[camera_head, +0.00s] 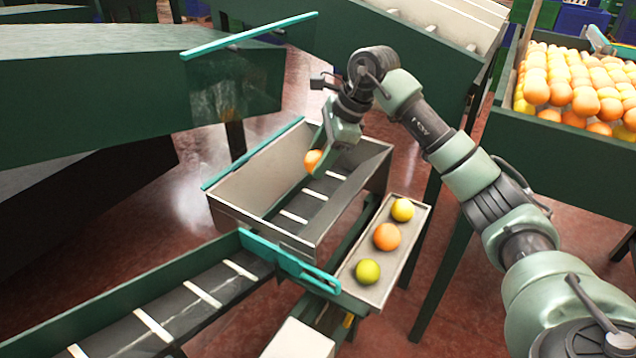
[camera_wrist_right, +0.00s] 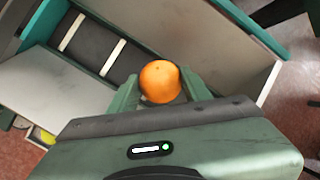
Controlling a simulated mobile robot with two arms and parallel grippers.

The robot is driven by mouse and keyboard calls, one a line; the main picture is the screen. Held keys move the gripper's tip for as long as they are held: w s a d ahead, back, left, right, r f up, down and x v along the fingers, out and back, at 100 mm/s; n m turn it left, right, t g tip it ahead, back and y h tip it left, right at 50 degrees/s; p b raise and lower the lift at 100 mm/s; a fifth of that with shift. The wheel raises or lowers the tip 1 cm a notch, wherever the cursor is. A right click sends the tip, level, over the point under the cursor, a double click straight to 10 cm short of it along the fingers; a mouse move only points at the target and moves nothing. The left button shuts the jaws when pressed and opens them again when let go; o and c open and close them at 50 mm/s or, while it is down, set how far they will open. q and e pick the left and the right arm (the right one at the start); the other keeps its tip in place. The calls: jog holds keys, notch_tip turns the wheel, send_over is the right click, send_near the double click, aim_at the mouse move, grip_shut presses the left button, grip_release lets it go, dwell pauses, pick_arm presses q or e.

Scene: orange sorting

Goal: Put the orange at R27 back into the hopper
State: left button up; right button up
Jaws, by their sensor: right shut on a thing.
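My right gripper (camera_head: 322,146) is shut on an orange (camera_head: 313,160) and holds it over the open hopper (camera_head: 228,192), a grey box with a slatted belt at its bottom. In the right wrist view the orange (camera_wrist_right: 160,81) sits between the two green fingers of my right gripper (camera_wrist_right: 158,88), with the belt and the hopper's pale walls (camera_wrist_right: 215,42) beyond it. The orange appears to be above the belt and apart from it. I see no R27 label. My left gripper is not in view.
A small tray (camera_head: 349,283) beside the hopper holds a yellow fruit (camera_head: 402,210), an orange fruit (camera_head: 387,237) and a yellow-green fruit (camera_head: 368,271). A slatted conveyor (camera_head: 180,318) runs to the lower left. A bin (camera_head: 497,128) full of oranges stands at the right. A teal-edged panel (camera_head: 250,36) rises behind.

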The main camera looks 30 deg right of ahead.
jog(key=shift+f, duration=3.55)
jog(key=shift+f, duration=0.15)
jog(key=o, duration=1.1)
jog(key=v, duration=1.2)
jog(key=shift+r, duration=0.2)
